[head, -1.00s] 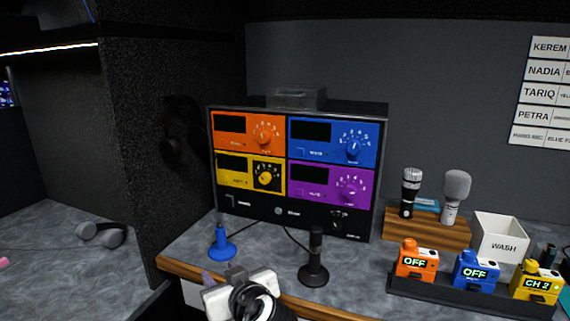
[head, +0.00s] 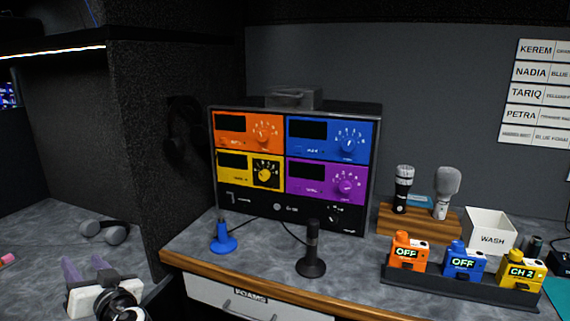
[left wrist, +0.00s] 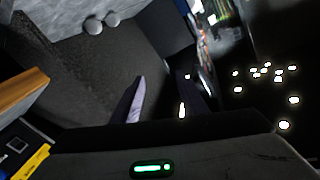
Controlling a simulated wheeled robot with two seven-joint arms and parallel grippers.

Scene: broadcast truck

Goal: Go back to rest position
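My left gripper (head: 84,264) is at the lower left of the head view, in front of the desk's left end. Its two purple-grey fingers stand apart, with nothing between them. In the left wrist view the fingers (left wrist: 160,88) are also apart and empty, over a dark gap beside a dark speckled panel. My right gripper is in neither view.
A four-colour receiver rack (head: 292,215) stands on the desk, with a blue stand (head: 222,240) and a black stand (head: 312,255) before it. At right are a wooden microphone holder (head: 425,221), a WASH bin (head: 490,232) and a pack tray (head: 450,287). Headphones (head: 104,231) lie at left.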

